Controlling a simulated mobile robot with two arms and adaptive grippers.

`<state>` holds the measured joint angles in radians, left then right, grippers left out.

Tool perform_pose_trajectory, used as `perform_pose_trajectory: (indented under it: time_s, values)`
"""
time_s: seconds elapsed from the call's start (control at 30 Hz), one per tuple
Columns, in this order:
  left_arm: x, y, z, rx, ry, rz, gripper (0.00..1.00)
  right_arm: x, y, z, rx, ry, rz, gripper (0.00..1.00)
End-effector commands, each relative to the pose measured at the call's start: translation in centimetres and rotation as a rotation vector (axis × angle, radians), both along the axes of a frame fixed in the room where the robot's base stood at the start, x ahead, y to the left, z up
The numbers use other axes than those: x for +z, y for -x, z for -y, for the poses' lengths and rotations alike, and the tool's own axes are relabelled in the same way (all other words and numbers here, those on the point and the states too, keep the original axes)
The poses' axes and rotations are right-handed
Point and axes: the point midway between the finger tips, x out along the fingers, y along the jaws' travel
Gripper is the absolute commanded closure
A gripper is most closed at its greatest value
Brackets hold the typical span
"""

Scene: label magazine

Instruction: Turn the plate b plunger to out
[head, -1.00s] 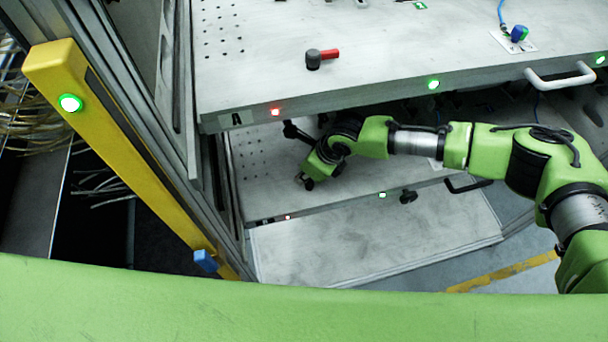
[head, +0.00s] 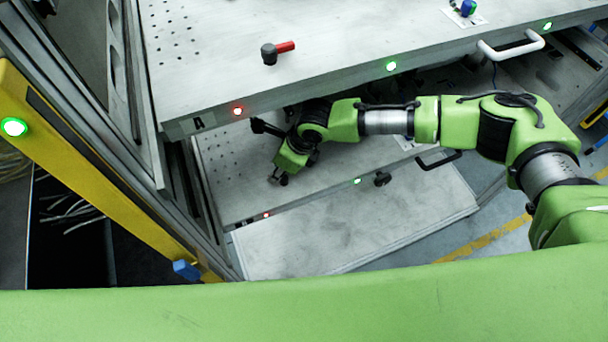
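The lower plate (head: 345,163) lies under the upper plate, mostly in its shadow. I take it for plate b; no letter is readable on it. A small black knob (head: 382,179) sticks out of its front edge and may be the plunger; its in or out position cannot be told. My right arm reaches in from the right between the plates. My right gripper (head: 280,178) points down over the left part of the lower plate, left of the knob and apart from it. Its fingers are too small and dark to read. My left gripper is out of view.
The upper plate (head: 330,60), marked A, overhangs my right arm and carries a black knob with a red handle (head: 270,52). A white handle (head: 512,46) and a dark handle (head: 438,160) jut out in front. A yellow post (head: 70,165) stands at left.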

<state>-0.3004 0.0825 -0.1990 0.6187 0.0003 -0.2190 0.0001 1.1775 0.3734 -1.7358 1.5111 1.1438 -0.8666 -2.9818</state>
Motion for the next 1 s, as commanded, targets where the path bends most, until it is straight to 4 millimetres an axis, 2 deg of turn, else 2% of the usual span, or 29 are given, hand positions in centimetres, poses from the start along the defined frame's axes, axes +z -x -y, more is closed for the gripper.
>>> perform_pose_trajectory:
  time_s: [0.1,0.4,0.6,0.8,1.0]
  values:
    - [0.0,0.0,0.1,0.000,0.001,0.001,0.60,1.7,0.4,1.3,-0.002,0.002,0.000,0.75]
    - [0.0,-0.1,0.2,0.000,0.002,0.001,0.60,1.5,3.6,7.3,-0.004,0.003,-0.001,0.75]
    - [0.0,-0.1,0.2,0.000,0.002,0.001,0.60,1.5,5.1,10.1,-0.001,0.002,0.000,0.75]
    - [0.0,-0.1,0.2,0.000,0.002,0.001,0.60,1.5,5.7,11.3,0.001,0.002,0.000,0.75]
    - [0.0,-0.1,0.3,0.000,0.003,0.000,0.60,1.5,5.8,11.4,0.001,0.001,0.001,0.75]
